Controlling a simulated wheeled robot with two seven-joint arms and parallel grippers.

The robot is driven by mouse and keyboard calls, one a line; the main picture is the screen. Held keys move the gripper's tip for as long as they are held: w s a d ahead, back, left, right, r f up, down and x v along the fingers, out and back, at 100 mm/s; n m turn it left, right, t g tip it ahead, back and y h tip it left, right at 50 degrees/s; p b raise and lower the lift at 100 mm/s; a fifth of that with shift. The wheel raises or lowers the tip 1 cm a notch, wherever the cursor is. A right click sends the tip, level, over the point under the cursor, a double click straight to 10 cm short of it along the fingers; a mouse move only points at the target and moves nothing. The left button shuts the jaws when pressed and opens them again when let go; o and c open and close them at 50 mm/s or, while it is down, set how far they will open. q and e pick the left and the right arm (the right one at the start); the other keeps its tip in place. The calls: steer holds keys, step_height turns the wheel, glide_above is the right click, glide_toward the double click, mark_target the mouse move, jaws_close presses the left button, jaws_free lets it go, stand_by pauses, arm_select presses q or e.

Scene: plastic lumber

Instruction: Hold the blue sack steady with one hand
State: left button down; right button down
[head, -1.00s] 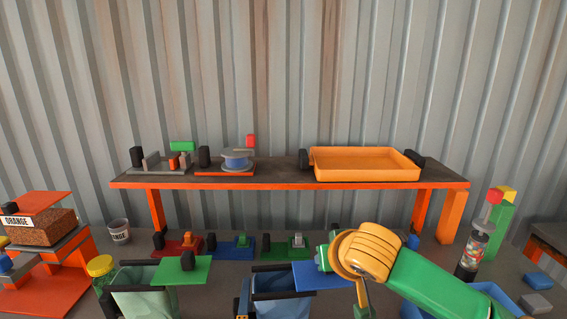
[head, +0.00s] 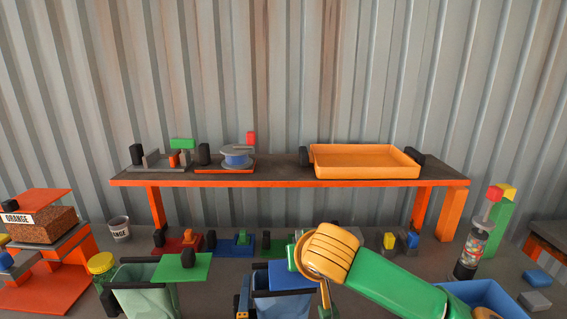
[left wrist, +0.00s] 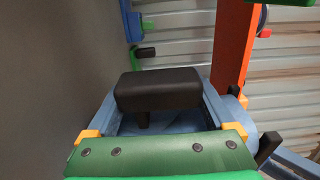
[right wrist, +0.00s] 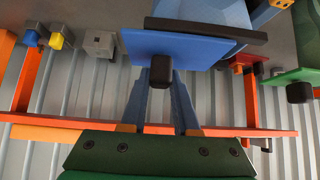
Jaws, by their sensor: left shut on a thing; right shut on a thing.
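The blue sack (head: 283,307) hangs open between black bars at the bottom middle of the head view. My left gripper (head: 243,299) is at its left side. In the left wrist view, its fingers are shut around a black block (left wrist: 157,88), which looks like the sack's side grip. In the right wrist view, the blue plate (right wrist: 150,45) lies beside the sack's black bar (right wrist: 205,28), and blue sack fabric (right wrist: 212,11) shows beyond. My right gripper (right wrist: 161,82) is shut on the black knob (right wrist: 159,67) on this plate. My right arm partly covers this area in the head view.
A green sack (head: 142,303) with a green plate (head: 190,268) stands to the left. A blue bin (head: 492,297) is at the right. The raised shelf (head: 275,180) behind carries an orange tray (head: 365,164). Small coloured fixtures (head: 232,246) stand beneath it.

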steer(key=shift+s+a, duration=0.15)
steer(key=shift+a, duration=1.2)
steer(key=c, duration=0.6)
jaws_free()
step_height(320, 180, up, 7)
arm_select(q)
jaws_free()
steer(key=shift+s, duration=0.1)
